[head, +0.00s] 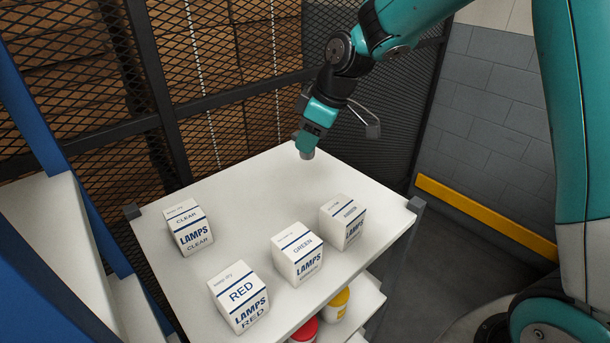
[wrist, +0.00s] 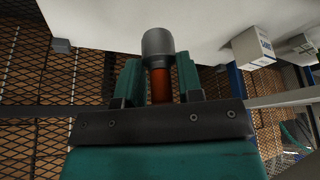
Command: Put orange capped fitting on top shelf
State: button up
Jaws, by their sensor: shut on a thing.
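My gripper (head: 304,140) hangs over the back part of the white top shelf (head: 265,188), pointing down. In the wrist view its two teal fingers (wrist: 160,80) are shut around the fitting's orange-brown shaft (wrist: 160,88). The fitting's wide grey end (wrist: 158,46) sticks out past the fingertips. In the head view only this grey end (head: 307,154) shows below the fingers. I cannot tell whether it touches the shelf or is a little above it. The rest of the shaft is hidden by the gripper.
White lamp boxes stand on the shelf: CLEAR (head: 188,228), RED (head: 239,296), GREEN (head: 298,254) and another (head: 343,222) at right. Red (head: 304,330) and yellow (head: 337,304) containers sit on a lower shelf. Mesh fencing (head: 240,55) stands behind. The shelf's back middle is clear.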

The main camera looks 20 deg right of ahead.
notch_tip(320, 180, down, 10)
jog(key=shift+r+p, duration=0.25)
jog(key=shift+p, duration=0.4)
jog(key=o, duration=0.9)
jog(key=shift+f, duration=0.1)
jog(key=shift+o, duration=0.2)
jog(key=b+v, duration=0.2)
jog(key=v, duration=1)
jog(key=s+a+r+m+g, duration=0.1)
jog(key=s+a, duration=0.3)
jog(key=s, duration=0.9)
jog(key=s+a+r+m+g, duration=0.1)
jog(key=s+a+r+m, duration=0.2)
jog(key=s, duration=1)
jog(key=shift+s+a+y, duration=0.25)
jog(key=shift+a+y, duration=0.05)
jog(key=shift+a, duration=0.4)
